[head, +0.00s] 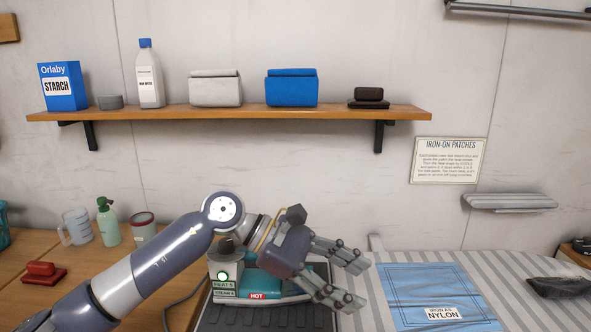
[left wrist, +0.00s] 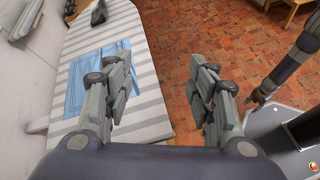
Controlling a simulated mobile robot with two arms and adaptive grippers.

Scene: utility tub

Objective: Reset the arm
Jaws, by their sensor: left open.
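My left arm comes in from the left in the head view. Its gripper (head: 352,281) is open and empty, with its fingers pointing right, in front of the iron and left of the blue cloth. In the left wrist view the gripper (left wrist: 165,95) shows two fingers spread wide with nothing between them but floor beyond. The teal and grey iron (head: 262,283) sits on a dark rest, partly hidden behind my arm and gripper. It has a green light and a red HOT label. My right gripper is not in the head view.
A blue cloth (head: 430,285) labelled NYLON lies on the striped ironing board (left wrist: 141,62). A shelf (head: 230,113) holds a starch box, a bottle and folded cloths. A mug (head: 76,227), a green spray bottle (head: 108,222) and a jar (head: 143,228) stand on the wooden table at left.

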